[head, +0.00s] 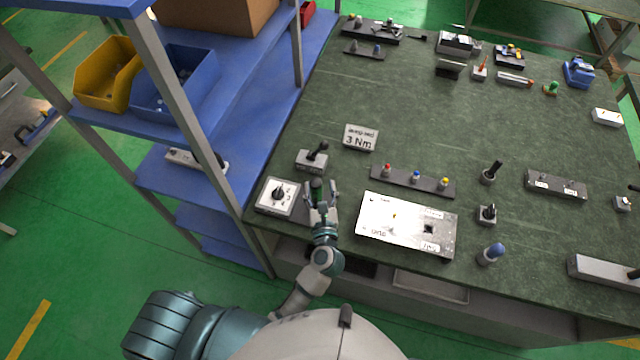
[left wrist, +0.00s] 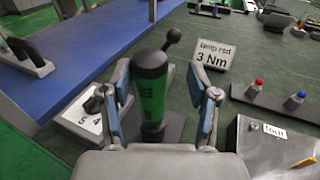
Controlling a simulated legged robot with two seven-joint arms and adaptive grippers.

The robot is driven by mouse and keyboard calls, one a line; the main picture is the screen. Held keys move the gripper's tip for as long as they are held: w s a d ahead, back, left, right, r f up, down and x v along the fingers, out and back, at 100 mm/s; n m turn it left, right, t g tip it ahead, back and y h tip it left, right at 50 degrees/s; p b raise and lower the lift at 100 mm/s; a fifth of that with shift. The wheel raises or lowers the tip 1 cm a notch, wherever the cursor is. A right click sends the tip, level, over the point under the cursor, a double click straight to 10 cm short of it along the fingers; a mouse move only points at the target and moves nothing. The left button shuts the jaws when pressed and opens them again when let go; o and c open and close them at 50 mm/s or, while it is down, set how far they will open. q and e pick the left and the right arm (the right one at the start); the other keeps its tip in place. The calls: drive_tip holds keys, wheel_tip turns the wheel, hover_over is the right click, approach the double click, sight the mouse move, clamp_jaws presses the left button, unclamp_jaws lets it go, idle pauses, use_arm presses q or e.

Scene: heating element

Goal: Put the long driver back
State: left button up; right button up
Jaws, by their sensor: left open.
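A driver with a green and black handle (head: 316,185) stands upright at the near left of the green bench; I take it for the long driver. In the left wrist view the green handle (left wrist: 152,88) rises from a dark grey block (left wrist: 172,126). My left gripper (head: 321,198) is open, with one finger on each side of the handle. In the left wrist view the open fingers (left wrist: 162,102) stand apart from the handle, with gaps showing on both sides. The handle's lower end is partly hidden by the gripper. My right gripper is not in view.
A white dial box (head: 279,195) is close on the left, and a grey block with a black lever (head: 313,158) stands behind. A white panel box (head: 407,224) is close on the right. A blue shelf (head: 245,105) borders the bench's left side. A "3 Nm" sign (head: 360,138) stands further back.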

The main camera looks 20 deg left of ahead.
use_arm(q)
drive_tip(key=v, duration=0.4)
drive_tip(key=a+b+v, duration=0.1)
drive_tip(key=v, duration=0.1)
drive_tip(key=shift+s+f, duration=0.15)
drive_tip(key=shift+f, duration=0.05)
drive_tip(key=shift+r+b+v, duration=0.2)
drive_tip(key=shift+b+v, duration=0.25)
drive_tip(key=shift+v, duration=1.55)
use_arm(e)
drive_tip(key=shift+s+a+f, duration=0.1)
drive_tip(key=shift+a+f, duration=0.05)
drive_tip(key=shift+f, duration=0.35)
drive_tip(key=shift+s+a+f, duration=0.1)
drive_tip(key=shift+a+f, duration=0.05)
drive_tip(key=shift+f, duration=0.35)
